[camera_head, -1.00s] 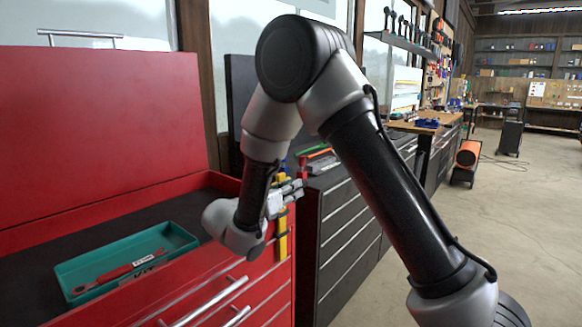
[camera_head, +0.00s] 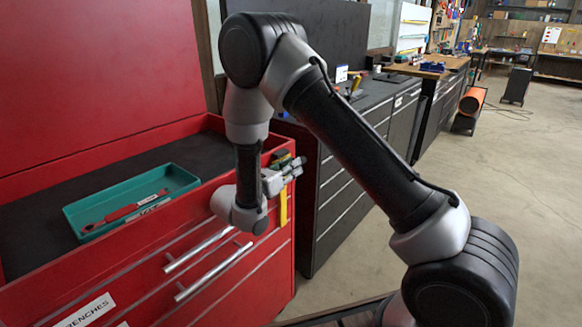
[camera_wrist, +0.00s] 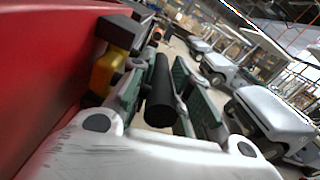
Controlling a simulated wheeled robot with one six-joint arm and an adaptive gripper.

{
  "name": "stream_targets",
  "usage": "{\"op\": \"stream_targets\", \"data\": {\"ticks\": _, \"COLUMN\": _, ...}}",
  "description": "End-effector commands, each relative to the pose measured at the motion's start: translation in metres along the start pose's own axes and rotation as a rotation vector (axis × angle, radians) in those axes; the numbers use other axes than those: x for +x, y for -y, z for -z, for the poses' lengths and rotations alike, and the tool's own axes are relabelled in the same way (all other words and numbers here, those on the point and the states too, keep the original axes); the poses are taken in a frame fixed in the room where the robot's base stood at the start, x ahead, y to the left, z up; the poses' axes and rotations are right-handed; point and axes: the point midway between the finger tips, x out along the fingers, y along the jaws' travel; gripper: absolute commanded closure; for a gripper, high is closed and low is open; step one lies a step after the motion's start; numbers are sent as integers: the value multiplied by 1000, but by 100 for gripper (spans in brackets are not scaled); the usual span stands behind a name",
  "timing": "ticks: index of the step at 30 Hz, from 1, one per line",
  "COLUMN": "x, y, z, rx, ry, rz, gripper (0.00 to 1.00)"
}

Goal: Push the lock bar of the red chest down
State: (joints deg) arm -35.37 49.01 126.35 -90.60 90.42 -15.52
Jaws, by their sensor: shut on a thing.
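The red chest (camera_head: 180,262) fills the left of the head view, with its lid raised. The yellow lock bar (camera_head: 283,207) stands upright at the chest's right front corner. It also shows in the wrist view (camera_wrist: 106,72), with a dark block above it. My gripper (camera_head: 290,172) is at that corner, in front of the bar's upper part. In the wrist view, its green-padded fingers (camera_wrist: 160,92) are on both sides of a black cylindrical grip (camera_wrist: 160,94), shut on it. The grip appears to belong to the lock bar; their joint is hidden.
A teal tray (camera_head: 183,180) holding a red wrench (camera_head: 130,211) lies in the chest's open top. Silver drawer handles (camera_head: 214,266) project from the front. A dark cabinet (camera_head: 335,215) stands close on the right. Open floor (camera_head: 500,190) lies farther right.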

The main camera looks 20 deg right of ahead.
Motion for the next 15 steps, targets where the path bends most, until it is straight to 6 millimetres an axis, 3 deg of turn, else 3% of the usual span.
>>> {"op": "stream_targets", "data": {"ticks": 1, "x": -1, "y": 1, "z": 8, "rx": -12, "ry": -13, "rz": -4, "gripper": 100}}
{"op": "stream_targets", "data": {"ticks": 2, "x": -1, "y": 1, "z": 8, "rx": -12, "ry": -13, "rz": -4, "gripper": 79}}
{"op": "stream_targets", "data": {"ticks": 3, "x": -1, "y": 1, "z": 8, "rx": -13, "ry": -13, "rz": -4, "gripper": 72}}
{"op": "stream_targets", "data": {"ticks": 10, "x": -5, "y": 1, "z": 8, "rx": -15, "ry": -13, "rz": -6, "gripper": 70}}
{"op": "stream_targets", "data": {"ticks": 15, "x": -32, "y": 0, "z": 5, "rx": -10, "ry": -7, "rz": -8, "gripper": 70}}
